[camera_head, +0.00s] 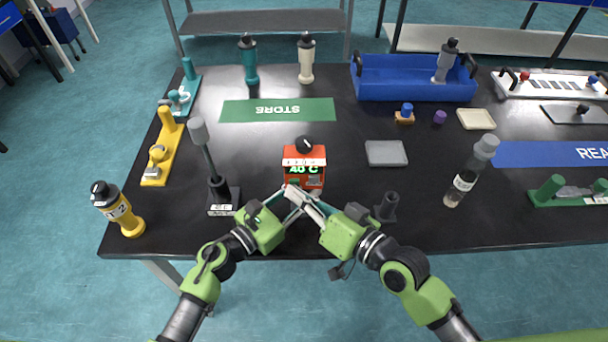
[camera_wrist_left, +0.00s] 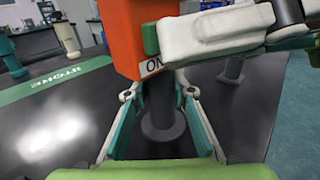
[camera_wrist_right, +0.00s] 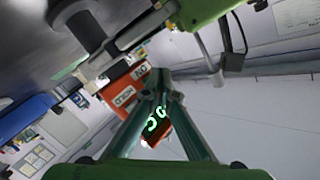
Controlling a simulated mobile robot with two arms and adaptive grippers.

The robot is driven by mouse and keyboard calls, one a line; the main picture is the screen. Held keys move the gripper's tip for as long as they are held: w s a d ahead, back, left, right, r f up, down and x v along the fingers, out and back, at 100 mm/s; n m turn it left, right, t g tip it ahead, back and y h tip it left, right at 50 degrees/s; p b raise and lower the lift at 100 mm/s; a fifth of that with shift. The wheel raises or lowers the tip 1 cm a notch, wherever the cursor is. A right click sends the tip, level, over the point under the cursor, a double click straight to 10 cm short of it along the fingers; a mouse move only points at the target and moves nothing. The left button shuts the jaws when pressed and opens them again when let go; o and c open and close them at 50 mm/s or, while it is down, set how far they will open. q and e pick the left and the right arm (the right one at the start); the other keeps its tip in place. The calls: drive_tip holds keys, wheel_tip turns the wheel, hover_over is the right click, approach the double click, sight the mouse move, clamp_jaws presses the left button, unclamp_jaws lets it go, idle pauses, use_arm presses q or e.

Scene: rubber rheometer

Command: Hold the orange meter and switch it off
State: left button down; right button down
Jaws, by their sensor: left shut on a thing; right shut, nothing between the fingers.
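The orange meter (camera_head: 304,158) stands upright near the table's front middle, its green display lit with what looks like "40 C". A black knob tops it. In the left wrist view the orange body (camera_wrist_left: 132,32) bears an "ON" label and sits on a dark grey post (camera_wrist_left: 158,100) with a round base. My left gripper (camera_wrist_left: 158,94) is shut on this post, one finger on each side. My right gripper (camera_head: 290,190) is shut and empty, its fingertips at the meter's lower front. In the right wrist view its fingers partly hide the meter (camera_wrist_right: 125,88); contact is unclear.
A grey-capped stand (camera_head: 208,150) is left of the meter, and a small dark stand (camera_head: 387,207) is to the right. The green STORE mat (camera_head: 230,111) behind is clear.

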drive_tip(key=shift+w, duration=0.2)
drive_tip(key=shift+s, duration=0.75)
drive_tip(key=s, duration=0.6)
idle(0.4)
use_arm(q)
drive_tip(key=c, duration=1.6)
unclamp_jaws()
drive_tip(key=shift+c, duration=0.2)
drive_tip(key=shift+s, duration=0.1)
